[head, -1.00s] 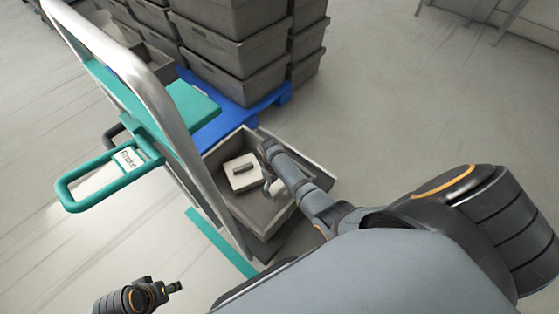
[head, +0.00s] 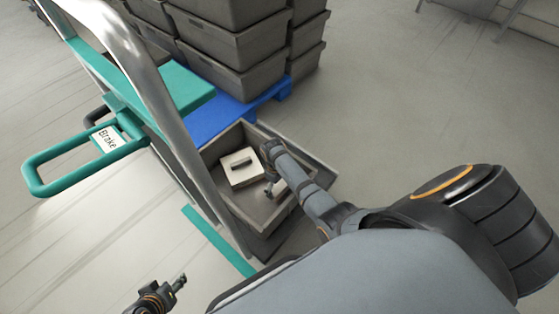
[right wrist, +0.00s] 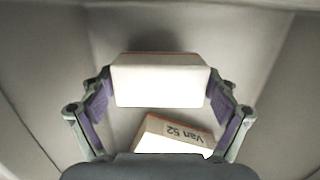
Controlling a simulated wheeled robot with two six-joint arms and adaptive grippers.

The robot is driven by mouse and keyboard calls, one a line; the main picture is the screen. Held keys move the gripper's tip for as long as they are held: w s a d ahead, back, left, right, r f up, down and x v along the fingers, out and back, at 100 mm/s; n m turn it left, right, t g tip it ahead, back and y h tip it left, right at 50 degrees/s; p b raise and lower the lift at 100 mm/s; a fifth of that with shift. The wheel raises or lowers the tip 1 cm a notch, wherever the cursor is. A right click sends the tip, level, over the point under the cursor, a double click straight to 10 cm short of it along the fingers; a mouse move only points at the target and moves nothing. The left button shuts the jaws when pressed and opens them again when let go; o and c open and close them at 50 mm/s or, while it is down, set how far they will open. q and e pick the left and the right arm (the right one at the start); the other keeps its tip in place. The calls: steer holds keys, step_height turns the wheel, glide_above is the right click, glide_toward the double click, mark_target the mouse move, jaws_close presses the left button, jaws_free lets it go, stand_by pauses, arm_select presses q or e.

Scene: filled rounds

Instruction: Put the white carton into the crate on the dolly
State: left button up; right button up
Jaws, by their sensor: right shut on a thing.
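My right gripper (head: 270,184) reaches down inside the grey crate (head: 292,211) on the dolly. In the right wrist view, its fingers (right wrist: 161,88) press on both sides of a white carton (right wrist: 160,78), level between them. In the head view, my arm and the small scale leave the held carton hard to make out. A pale carton (head: 236,178) with a dark strip on top lies in the crate, left of the gripper. In the wrist view, a box marked "Van 52" (right wrist: 172,138) shows below the held carton. My left gripper (head: 181,281) is at the bottom left, away from the crate.
A metal push handle (head: 180,130) rises along the crate's left side. A teal brake bar (head: 75,181) sticks out to the left. Stacked grey crates (head: 225,50) stand behind on a blue pallet (head: 235,113). The floor at the right is clear.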

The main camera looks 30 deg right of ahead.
steer(key=shift+f, duration=0.3)
steer(key=o, duration=1.1)
steer(key=shift+r, duration=0.1)
steer(key=shift+r, duration=0.35)
arm_select(q)
step_height(320, 180, up, 6)
steer(key=s+a+g+y+p, duration=0.1)
steer(key=a+g+p, duration=0.1)
steer(key=p, duration=0.3)
steer(key=shift+s+r+g+p, duration=0.15)
steer(key=shift+s+g+p, duration=0.2)
steer(key=shift+g, duration=0.35)
arm_select(e)
step_height(320, 180, up, 12)
steer(key=w, duration=0.1)
steer(key=shift+w+a, duration=0.25)
arm_select(q)
steer(key=shift+a, duration=0.1)
arm_select(e)
steer(key=shift+s+r, duration=0.1)
